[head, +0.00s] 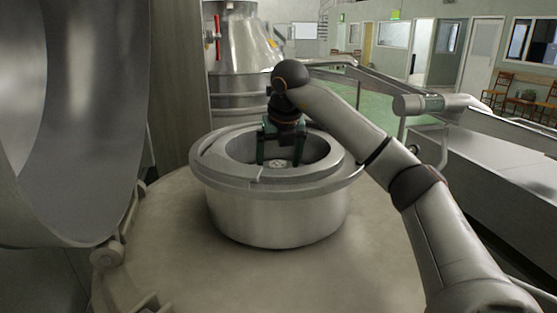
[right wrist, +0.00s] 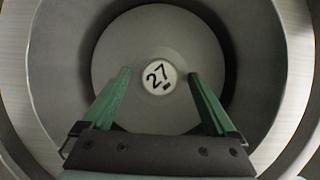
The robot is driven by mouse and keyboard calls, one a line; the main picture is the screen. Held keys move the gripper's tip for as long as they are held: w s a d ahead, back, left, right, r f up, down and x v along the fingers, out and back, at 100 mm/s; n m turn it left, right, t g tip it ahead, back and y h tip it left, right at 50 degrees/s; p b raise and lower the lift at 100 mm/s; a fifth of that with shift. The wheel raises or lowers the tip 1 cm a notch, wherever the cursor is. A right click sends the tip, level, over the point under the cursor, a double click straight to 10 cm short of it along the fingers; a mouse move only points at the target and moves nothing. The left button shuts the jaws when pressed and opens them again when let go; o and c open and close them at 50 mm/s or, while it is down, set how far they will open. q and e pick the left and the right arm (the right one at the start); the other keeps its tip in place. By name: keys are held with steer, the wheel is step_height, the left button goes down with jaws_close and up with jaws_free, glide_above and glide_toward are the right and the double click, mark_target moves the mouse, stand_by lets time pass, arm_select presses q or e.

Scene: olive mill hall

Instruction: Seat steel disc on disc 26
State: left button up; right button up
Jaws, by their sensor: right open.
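A grey steel disc (right wrist: 115,60) lies inside the round steel well (head: 275,222). In the head view only a small part of the label (head: 278,163) shows between the fingers. My right gripper (head: 279,160) reaches down into the well with its green fingers open. In the right wrist view the fingers (right wrist: 159,75) stand on either side of the label, with nothing between them. I cannot tell if they touch the disc. No label reading 26 shows. My left gripper is out of view.
The well's wide stepped rim (head: 218,172) surrounds my right gripper closely. The well stands on a broad, rounded tan top (head: 180,270). A large steel drum (head: 100,120) rises at the left. A steel vessel (head: 240,60) stands behind, and a steel bench (head: 490,165) is at the right.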

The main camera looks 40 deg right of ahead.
steer(key=v, duration=1.2)
steer(key=shift+r, duration=0.25)
steer(key=shift+s, duration=0.1)
